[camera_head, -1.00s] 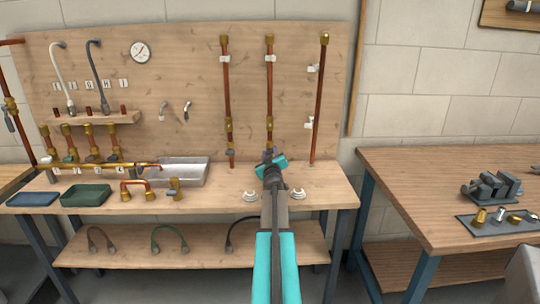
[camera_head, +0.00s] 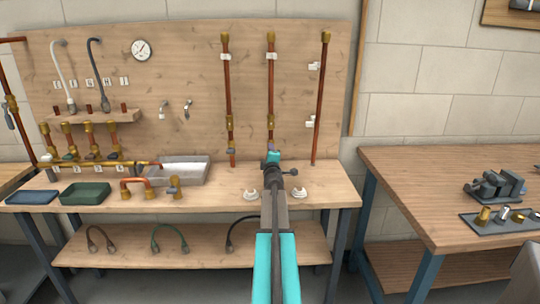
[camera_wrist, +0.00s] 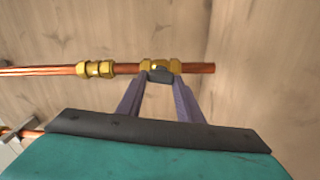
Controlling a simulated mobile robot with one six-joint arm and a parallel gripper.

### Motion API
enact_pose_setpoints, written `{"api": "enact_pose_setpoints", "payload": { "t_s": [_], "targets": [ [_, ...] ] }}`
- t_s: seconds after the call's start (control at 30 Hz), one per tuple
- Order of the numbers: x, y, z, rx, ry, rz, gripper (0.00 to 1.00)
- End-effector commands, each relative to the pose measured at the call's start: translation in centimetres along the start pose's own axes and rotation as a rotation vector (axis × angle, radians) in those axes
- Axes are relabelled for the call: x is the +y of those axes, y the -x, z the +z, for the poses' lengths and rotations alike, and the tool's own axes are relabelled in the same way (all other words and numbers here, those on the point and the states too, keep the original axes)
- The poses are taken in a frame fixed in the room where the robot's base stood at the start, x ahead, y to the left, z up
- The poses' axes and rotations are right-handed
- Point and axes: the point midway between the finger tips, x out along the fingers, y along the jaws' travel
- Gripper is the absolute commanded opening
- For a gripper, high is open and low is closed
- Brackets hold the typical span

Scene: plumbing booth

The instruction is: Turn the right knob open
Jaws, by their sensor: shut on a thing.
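The right knob (camera_wrist: 160,76) is a small dark grey handle on a brass valve (camera_wrist: 161,65) near the lower end of a copper pipe. In the head view this is the middle of three upright pipes (camera_head: 271,90) on the wooden panel. My gripper (camera_head: 271,149) is at that valve and hides most of it there. In the wrist view my gripper's purple fingers (camera_wrist: 160,88) are shut on the knob, one on each side. The pipe runs sideways across that view. A similar grey knob (camera_head: 231,150) is on the pipe to the left.
The right-hand pipe (camera_head: 320,100) stands close by, with white clips (camera_head: 311,123). Two white round fittings (camera_head: 299,194) lie on the bench (camera_head: 220,200) either side of my arm. A metal tray (camera_head: 181,171) is further left. A second table (camera_head: 440,180) stands at right.

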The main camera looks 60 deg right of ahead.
Motion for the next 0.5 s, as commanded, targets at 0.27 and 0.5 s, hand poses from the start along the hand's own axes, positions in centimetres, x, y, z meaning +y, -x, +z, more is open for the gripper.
{"api": "enact_pose_setpoints", "payload": {
  "t_s": [0.27, 0.5],
  "targets": [
    [-0.15, 0.01, 0.16, -0.003, 0.135, -0.001, 0.10],
    [-0.16, 0.02, 0.16, -0.003, 0.172, -0.002, 0.10]
  ]
}}
